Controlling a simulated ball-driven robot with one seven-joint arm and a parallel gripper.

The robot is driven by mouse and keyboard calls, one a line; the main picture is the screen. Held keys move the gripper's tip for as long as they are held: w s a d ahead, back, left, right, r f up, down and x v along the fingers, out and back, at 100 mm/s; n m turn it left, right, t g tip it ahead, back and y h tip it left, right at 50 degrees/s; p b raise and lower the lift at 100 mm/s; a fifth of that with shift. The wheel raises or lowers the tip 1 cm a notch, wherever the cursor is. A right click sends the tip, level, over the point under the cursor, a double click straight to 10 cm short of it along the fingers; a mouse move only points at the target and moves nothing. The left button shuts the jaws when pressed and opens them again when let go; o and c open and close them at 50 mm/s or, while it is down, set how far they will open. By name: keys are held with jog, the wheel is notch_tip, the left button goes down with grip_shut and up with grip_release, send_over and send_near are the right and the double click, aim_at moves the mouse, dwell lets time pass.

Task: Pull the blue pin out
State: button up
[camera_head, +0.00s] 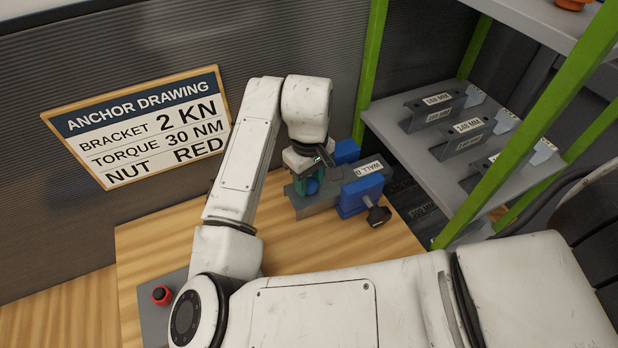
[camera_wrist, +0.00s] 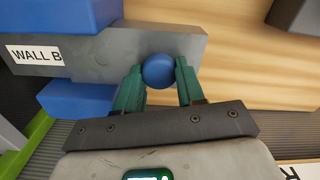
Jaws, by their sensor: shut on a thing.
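The blue pin shows as a round blue head (camera_wrist: 159,70) in the wrist view, at the end of the grey WALL B block. My gripper (camera_wrist: 160,84) has its two green fingers on either side of the head and is shut on it. In the head view the blue pin (camera_head: 312,186) is partly hidden under my gripper (camera_head: 308,180). The grey block (camera_head: 325,195) lies on the wooden bench between blue clamp jaws (camera_head: 362,195). How far the pin sits in the block cannot be seen.
The clamp has a dark knob (camera_head: 379,216) at its front. A grey shelf (camera_head: 400,150) with green posts and labelled brackets stands on the right. A sign (camera_head: 145,125) hangs on the wall at left. A red button (camera_head: 161,295) is at the lower left. Bare bench (camera_head: 160,240) lies at left.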

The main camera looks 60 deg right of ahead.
aim_at(309, 181)
jog(key=shift+c, duration=0.9)
jog(key=shift+r+p, duration=2.75)
jog(key=shift+p, duration=0.05)
jog(key=shift+r+p, duration=0.35)
grip_shut()
jog(key=shift+r, duration=0.15)
jog(key=shift+r+p, duration=0.65)
jog(key=shift+p, duration=0.1)
jog(key=shift+r, duration=0.7)
